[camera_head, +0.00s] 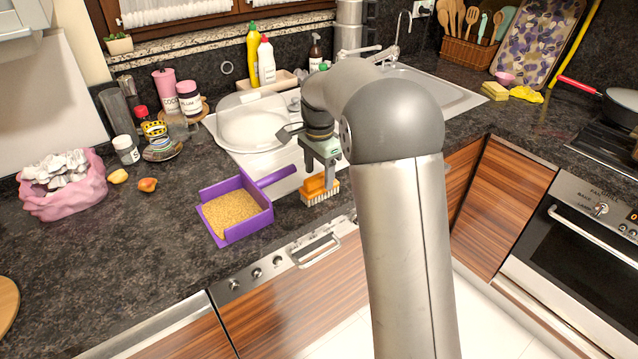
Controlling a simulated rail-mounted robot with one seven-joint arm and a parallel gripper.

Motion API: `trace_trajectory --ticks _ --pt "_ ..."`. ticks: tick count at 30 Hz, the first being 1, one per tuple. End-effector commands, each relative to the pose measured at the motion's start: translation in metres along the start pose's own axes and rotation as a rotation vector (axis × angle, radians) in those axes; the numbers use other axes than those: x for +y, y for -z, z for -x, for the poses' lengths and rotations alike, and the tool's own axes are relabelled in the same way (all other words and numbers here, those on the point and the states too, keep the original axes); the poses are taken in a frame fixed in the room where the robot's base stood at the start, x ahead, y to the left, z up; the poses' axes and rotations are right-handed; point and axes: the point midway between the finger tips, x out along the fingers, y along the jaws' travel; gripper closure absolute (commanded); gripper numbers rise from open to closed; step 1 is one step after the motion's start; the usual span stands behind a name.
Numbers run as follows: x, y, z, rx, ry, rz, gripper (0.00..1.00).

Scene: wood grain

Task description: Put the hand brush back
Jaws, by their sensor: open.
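The hand brush (318,190) has an orange body and pale bristles. It is at the front edge of the counter, bristles down, right of the purple dustpan (266,213). The dustpan lies on the dark counter with its handle pointing to the back right, and it is filled with tan grains (230,213). My gripper (321,172) points down directly over the brush, with its fingers open at the brush's top. Whether the fingers touch the brush cannot be told. My arm hides part of the counter and sink behind.
A white plate (254,128) sits on the drainer behind the dustpan. Jars, bottles and a pink bag (62,187) stand to the left. The sink (429,90) is behind my arm. The counter left of the dustpan's front is clear.

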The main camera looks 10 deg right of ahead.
Motion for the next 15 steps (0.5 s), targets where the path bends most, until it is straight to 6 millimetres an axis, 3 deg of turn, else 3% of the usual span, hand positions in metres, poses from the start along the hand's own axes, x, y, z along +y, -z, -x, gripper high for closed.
trace_trajectory --ticks 6,15 --pt "0.0 0.0 0.047 0.001 0.002 0.0 0.38" --pt "0.0 0.0 0.075 0.0 0.0 -0.001 0.38"
